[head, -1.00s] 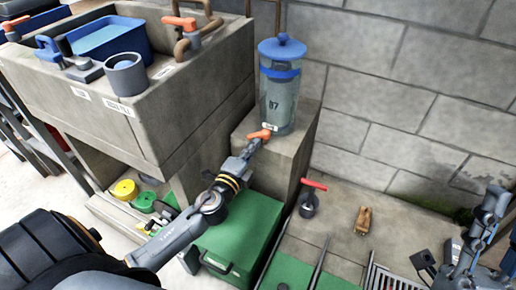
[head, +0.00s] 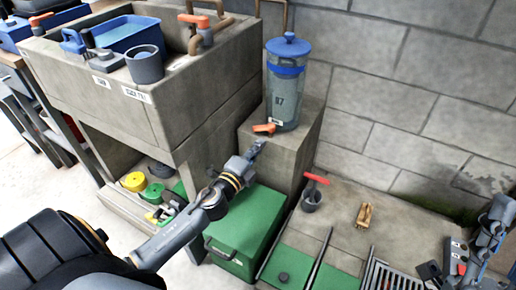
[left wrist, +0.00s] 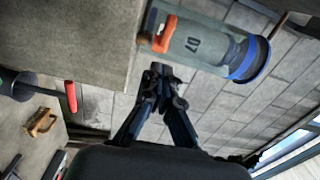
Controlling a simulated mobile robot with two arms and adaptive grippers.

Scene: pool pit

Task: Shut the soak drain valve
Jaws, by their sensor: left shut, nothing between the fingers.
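A clear cylinder (head: 286,95) with a blue lid and blue band stands on a concrete block. An orange lever valve (head: 264,128) sits at its base, its handle pointing left in the head view. No readable label confirms that this is the soak drain valve. My left gripper (head: 257,146) is shut and empty, just below and in front of the lever. In the left wrist view, its fingertips (left wrist: 160,70) sit close to the orange lever (left wrist: 165,34); contact cannot be told. My right gripper (head: 430,271) is at the lower right, far from the valve; its finger state is unclear.
A concrete sink (head: 185,85) with another orange-handled valve (head: 199,20) stands at the left. A red-handled pot (head: 312,198) and brown wooden piece (head: 364,215) rest on the ledge. A green box (head: 238,235) lies below my left arm. A block wall closes the back.

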